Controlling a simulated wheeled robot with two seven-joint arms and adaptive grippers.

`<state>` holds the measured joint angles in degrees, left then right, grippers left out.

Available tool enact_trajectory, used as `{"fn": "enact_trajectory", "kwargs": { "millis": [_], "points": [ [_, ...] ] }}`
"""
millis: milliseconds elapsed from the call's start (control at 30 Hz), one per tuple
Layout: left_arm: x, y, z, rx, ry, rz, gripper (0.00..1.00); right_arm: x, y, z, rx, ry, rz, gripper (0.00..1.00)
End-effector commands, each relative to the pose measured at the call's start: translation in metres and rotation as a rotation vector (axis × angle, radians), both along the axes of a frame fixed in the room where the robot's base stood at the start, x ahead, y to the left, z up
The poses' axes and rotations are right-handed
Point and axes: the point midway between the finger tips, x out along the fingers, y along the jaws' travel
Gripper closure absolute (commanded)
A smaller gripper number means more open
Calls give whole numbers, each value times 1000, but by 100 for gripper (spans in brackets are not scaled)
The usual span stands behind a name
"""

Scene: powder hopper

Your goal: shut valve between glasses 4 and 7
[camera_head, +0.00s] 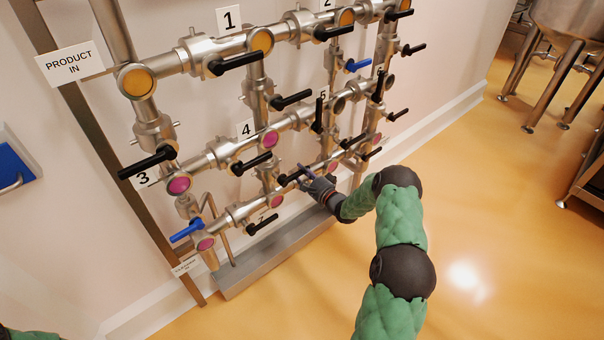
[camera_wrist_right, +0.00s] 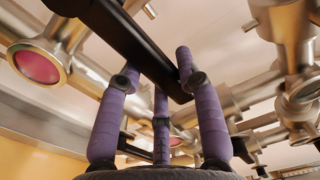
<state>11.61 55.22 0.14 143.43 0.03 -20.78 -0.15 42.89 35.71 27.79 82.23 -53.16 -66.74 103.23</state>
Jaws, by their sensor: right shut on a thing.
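The pink glass (camera_head: 269,139) by label 4 sits on the middle pipe row, and another pink glass (camera_head: 276,201) by label 7 sits below it on the lower row. A black valve handle (camera_head: 286,180) on the vertical pipe between them points right. My right gripper (camera_head: 305,177) is at this handle's free end. In the wrist view, its purple fingers (camera_wrist_right: 155,70) are closed around a dark flat handle (camera_wrist_right: 112,28), which slants across between them. My left gripper is out of view; only some green arm shows at the bottom left corner.
Several other black handles, one of them (camera_head: 252,164) close by to the left, stick out from the steel pipes. Blue handles (camera_head: 187,231) show too. A grey ledge (camera_head: 270,262) runs under the pipes. Yellow floor on the right is open up to steel vessel legs (camera_head: 515,68).

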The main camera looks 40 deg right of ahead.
Motion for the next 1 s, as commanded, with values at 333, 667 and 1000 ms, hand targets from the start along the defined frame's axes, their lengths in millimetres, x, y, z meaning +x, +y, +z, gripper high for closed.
{"fn": "enact_trajectory", "kwargs": {
  "millis": [333, 667, 1000],
  "points": [
    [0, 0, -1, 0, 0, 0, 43, -5, 4, -17, 25, 31, -1, 100],
    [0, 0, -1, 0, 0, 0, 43, -4, 3, -14, 17, 26, -1, 43],
    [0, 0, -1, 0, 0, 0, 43, -10, 1, -10, 12, 19, -3, 43]
  ]
}}
